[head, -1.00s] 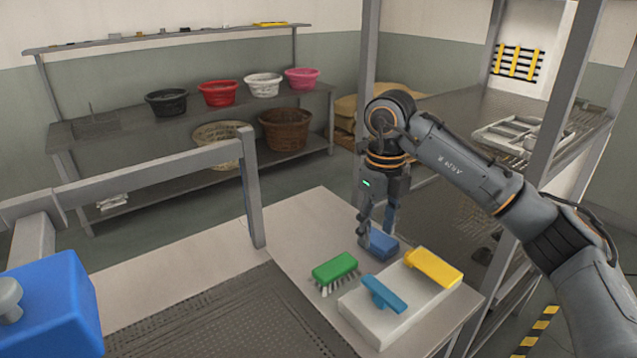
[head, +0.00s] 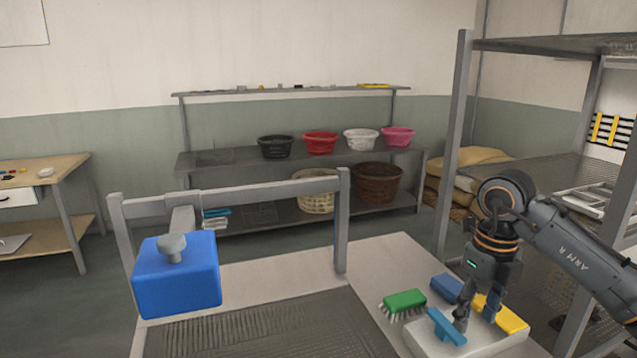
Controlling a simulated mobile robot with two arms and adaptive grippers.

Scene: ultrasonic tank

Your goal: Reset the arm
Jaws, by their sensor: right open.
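My right gripper (head: 477,318) points down at the right of the head view, over the white tray (head: 428,343). Its fingers are apart and nothing shows between them. A blue block (head: 446,287) lies just behind and left of the fingers. Whether the fingertips touch anything I cannot tell. A green brush (head: 403,304) with white bristles lies left of the tray. My left gripper is not in view.
A tall rack (head: 452,150) stands close to my right arm. Baskets and coloured basins sit on the back shelf (head: 225,165).

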